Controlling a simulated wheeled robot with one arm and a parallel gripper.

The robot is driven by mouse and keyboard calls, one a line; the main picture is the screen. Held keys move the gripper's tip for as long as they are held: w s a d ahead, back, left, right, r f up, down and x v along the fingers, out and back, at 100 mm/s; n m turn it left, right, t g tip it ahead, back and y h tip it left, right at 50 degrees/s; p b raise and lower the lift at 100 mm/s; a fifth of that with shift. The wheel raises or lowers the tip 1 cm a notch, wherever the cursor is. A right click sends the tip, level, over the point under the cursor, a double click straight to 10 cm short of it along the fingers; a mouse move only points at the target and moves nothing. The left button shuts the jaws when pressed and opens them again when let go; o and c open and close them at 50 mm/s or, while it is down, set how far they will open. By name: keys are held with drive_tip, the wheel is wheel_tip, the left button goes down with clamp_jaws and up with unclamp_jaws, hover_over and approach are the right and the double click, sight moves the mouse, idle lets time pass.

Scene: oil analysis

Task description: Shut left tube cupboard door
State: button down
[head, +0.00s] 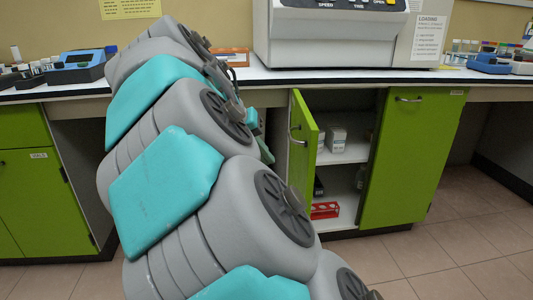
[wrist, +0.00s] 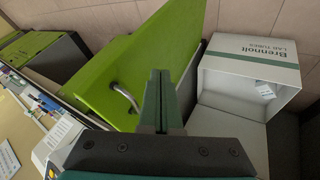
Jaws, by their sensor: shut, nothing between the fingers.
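The left tube cupboard door (head: 302,140) is a green panel standing open, swung out toward me, with a metal handle (head: 297,137) on its face. The cupboard interior shows to its right. In the wrist view the green door (wrist: 155,50) and its curved handle (wrist: 127,98) lie just left of and beyond my gripper. My gripper (wrist: 161,75) is shut and empty, its fingers overlapping the door's edge in that view; I cannot tell whether they touch it. In the head view my arm hides most of the gripper.
A white lab tubes box (wrist: 250,65) is close right of the fingers. The cupboard shelves (head: 348,150) hold white boxes and a red rack (head: 324,210). The right door (head: 410,150) is shut. The worktop (head: 300,74) above carries a large machine (head: 330,35).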

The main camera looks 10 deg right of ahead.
drive_tip(key=shift+w+d+f, duration=0.3)
drive_tip(key=shift+d+f, duration=0.65)
drive_tip(key=shift+d, duration=0.35)
drive_tip(key=shift+w+d+f, duration=0.25)
drive_tip(key=shift+d+f, duration=0.65)
drive_tip(key=shift+d, duration=0.35)
drive_tip(key=shift+w+d+f, duration=0.3)
drive_tip(key=shift+d+f, duration=0.65)
drive_tip(key=shift+d, duration=0.35)
drive_tip(key=shift+d, duration=0.1)
